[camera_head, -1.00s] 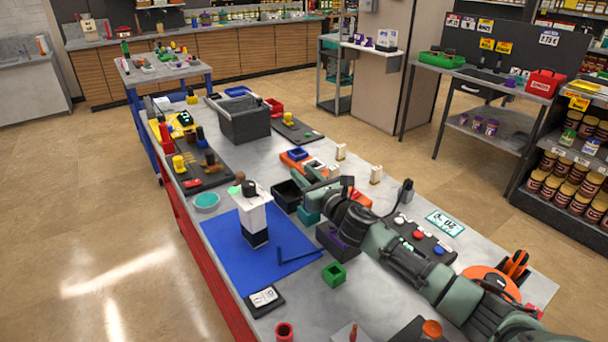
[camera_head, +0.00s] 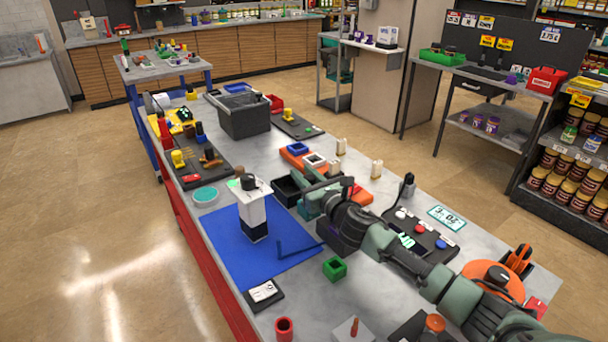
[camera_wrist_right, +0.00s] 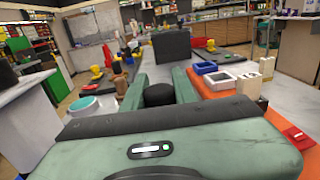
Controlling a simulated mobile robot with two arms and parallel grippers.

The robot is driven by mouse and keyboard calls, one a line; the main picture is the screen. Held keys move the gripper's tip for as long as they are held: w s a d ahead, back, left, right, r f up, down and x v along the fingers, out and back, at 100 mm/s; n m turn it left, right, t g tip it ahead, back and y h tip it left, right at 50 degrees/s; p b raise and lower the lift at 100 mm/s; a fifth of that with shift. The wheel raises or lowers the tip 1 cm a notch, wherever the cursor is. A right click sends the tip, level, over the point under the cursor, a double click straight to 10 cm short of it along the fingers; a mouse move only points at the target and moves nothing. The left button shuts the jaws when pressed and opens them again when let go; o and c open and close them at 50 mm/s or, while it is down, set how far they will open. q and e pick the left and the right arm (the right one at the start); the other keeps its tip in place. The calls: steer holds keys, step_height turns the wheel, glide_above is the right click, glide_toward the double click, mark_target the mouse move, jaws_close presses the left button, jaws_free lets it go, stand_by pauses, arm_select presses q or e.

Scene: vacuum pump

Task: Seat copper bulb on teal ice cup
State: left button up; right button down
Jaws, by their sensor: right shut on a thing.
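The teal ice cup (camera_head: 205,195) is a low round grey cup with a teal top, at the table's left edge beside the blue mat. It also shows in the wrist view (camera_wrist_right: 85,103), left of my fingers. My right gripper (camera_head: 308,192) is over the middle of the table, right of the white pump (camera_head: 252,214). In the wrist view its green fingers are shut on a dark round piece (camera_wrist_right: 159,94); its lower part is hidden. I cannot tell whether that is the copper bulb. A brown-copper piece (camera_head: 210,158) stands on the dark board behind the cup. My left gripper is not in view.
A black open bin (camera_head: 287,190) is close to my right gripper. A grey crate (camera_head: 244,118) stands farther back. A green block (camera_head: 334,268) and a dark tray with coloured buttons (camera_head: 420,236) lie nearby. The blue mat (camera_head: 235,258) has bare room in front of the pump.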

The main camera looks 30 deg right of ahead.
steer(key=shift+f+b, duration=0.4)
steer(key=shift+f, duration=0.15)
stand_by(0.4)
